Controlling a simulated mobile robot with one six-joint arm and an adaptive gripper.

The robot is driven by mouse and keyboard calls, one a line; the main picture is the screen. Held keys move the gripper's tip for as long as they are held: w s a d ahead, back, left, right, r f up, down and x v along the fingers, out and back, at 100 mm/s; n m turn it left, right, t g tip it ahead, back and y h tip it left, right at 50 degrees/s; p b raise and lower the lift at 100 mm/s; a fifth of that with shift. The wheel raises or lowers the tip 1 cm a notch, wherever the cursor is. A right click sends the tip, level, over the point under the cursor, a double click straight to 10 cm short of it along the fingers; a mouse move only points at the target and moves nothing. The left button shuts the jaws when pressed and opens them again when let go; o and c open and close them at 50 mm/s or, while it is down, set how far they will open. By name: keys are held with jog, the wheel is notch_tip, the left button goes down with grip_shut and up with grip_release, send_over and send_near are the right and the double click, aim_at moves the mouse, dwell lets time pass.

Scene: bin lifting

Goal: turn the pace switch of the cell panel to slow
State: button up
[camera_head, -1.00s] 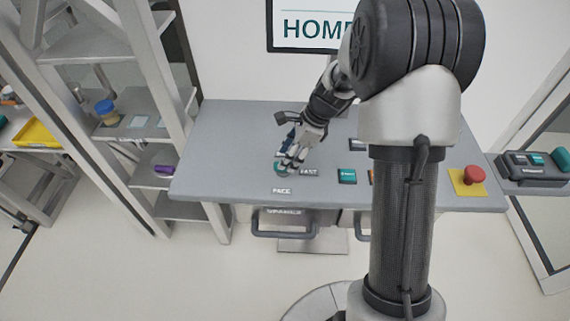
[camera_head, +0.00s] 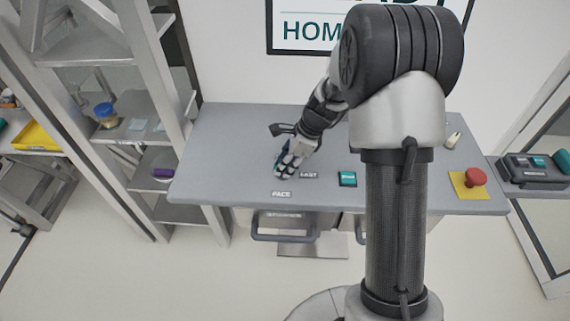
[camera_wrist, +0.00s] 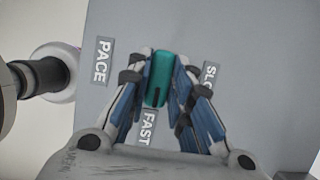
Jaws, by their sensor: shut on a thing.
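The pace switch is a teal knob (camera_wrist: 159,72) between my fingers in the wrist view. My gripper (camera_wrist: 157,95) is shut on it, with blue finger pads on both sides. A dark mark shows on the knob's end nearer the FAST label (camera_wrist: 148,128). The SLOW label (camera_wrist: 209,80) is partly hidden by a finger, and the PACE label (camera_wrist: 102,61) lies left of the knob. In the head view my gripper (camera_head: 284,173) reaches down to the grey panel (camera_head: 225,150) and hides most of the knob, beside the FAST label (camera_head: 309,175).
A teal button (camera_head: 347,179) sits on the panel right of my gripper. A red mushroom button (camera_head: 475,177) on a yellow plate is at the panel's right end. Shelves (camera_head: 150,130) stand to the left, and a dark control box (camera_head: 535,167) is at far right.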

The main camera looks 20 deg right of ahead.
grip_shut()
jog(key=shift+n, duration=0.3)
jog(key=n+g+p, duration=0.1)
jog(key=n+p, duration=0.1)
jog(key=n, duration=0.1)
jog(key=shift+w+n+g+p, duration=0.1)
jog(key=shift+n+g+p, duration=0.2)
jog(key=shift+g+p, duration=0.1)
jog(key=n+p, duration=0.1)
jog(key=n, duration=0.1)
jog(key=n+g, duration=0.1)
jog(key=n, duration=0.1)
jog(key=shift+w+g+p, duration=0.15)
jog(key=shift+g+p, duration=0.15)
jog(key=shift+p, duration=0.05)
jog(key=n+g+h+p, duration=0.1)
jog(key=n, duration=0.4)
jog(key=shift+w+a, duration=0.1)
jog(key=shift+a, duration=0.05)
jog(key=shift+a+n+g+h, duration=0.1)
jog(key=shift+n+g+h, duration=0.3)
jog(key=shift+n, duration=0.75)
jog(key=shift+n+g+h, duration=0.3)
jog(key=shift+n+h, duration=0.2)
jog(key=shift+n, duration=0.65)
jog(key=shift+f, duration=0.1)
jog(key=o, duration=0.6)
grip_release()
